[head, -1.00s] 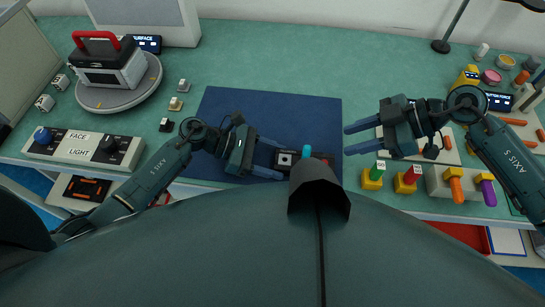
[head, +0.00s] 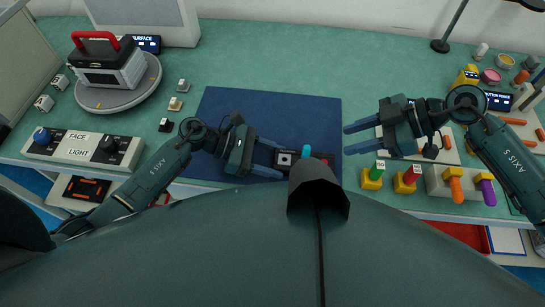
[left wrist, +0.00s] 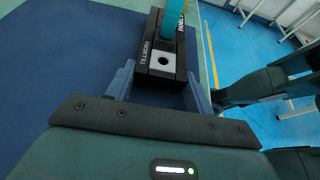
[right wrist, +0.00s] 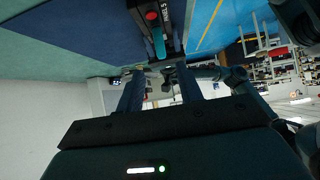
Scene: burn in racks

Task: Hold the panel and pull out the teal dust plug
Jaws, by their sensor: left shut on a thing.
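The panel is a small black block (left wrist: 155,72) with a white square port on its near end, lying on the blue mat (head: 225,105). The teal dust plug (head: 306,151) stands up from it; it also shows in the left wrist view (left wrist: 172,22) and in the right wrist view (right wrist: 159,42). My left gripper (head: 268,160) is shut on the left end of the panel, one finger on each side. My right gripper (head: 350,138) is open and empty, to the right of the panel and apart from the plug. My own body hides part of the panel's near side.
At the right stand yellow-based blocks with green and red tops (head: 373,175) and a holder with orange and purple handles (head: 455,185). At the left are a FACE/LIGHT control box (head: 85,147) and a round turntable (head: 120,97) bearing a red-handled device. The mat behind the panel is clear.

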